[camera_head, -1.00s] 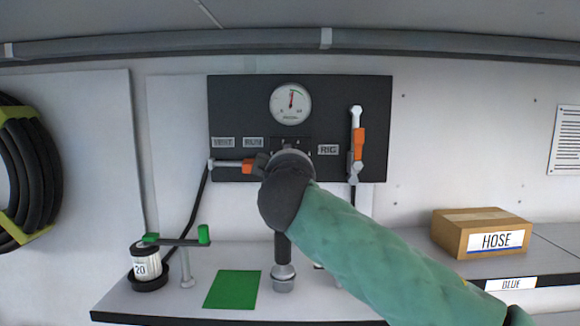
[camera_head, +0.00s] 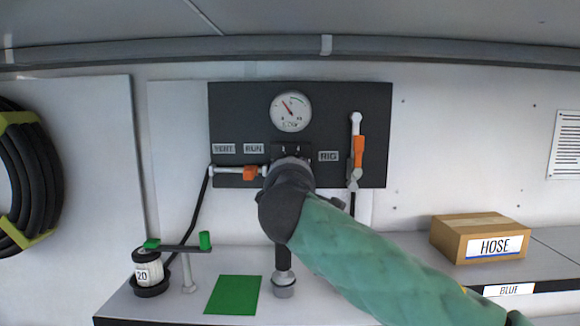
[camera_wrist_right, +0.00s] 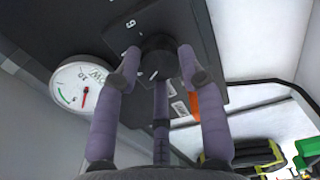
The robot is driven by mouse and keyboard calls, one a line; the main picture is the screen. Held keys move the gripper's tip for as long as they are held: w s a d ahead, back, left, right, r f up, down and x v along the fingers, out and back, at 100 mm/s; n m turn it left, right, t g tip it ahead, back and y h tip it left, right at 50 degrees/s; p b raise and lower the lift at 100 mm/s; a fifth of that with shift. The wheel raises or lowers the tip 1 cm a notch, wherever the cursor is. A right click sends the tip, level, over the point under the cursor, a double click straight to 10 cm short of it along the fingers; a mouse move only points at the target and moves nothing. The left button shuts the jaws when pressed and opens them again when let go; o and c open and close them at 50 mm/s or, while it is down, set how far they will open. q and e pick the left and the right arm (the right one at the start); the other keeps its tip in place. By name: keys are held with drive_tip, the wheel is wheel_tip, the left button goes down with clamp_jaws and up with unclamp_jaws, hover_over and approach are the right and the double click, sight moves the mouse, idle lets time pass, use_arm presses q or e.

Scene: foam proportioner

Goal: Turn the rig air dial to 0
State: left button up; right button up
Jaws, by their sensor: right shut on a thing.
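The rig air dial is a black knob (camera_wrist_right: 158,56) with a white pointer mark, on a small dark plate in the right wrist view. My right gripper (camera_wrist_right: 158,68) is shut on the knob, one finger on each side. A digit 6 shows on the plate near the knob. In the head view, my right wrist hides the knob below the round gauge (camera_head: 291,111). The gauge's red needle points up and left; the gauge also shows in the right wrist view (camera_wrist_right: 84,86). My left gripper is not in view.
The black panel (camera_head: 235,105) carries an orange-handled valve (camera_head: 358,150) right of my wrist and another (camera_head: 250,173) left of it. Below, the bench has a green mat (camera_head: 233,295) and a green-handled post (camera_head: 188,270). A HOSE box (camera_head: 480,238) stands right.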

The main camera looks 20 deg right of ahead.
drive_tip(key=shift+n+p, duration=1.95)
drive_tip(key=shift+n, duration=2.35)
drive_tip(key=o, duration=1.2)
drive_tip(key=shift+w+d, duration=0.1)
drive_tip(key=shift+c, duration=0.2)
drive_tip(key=v, duration=1.2)
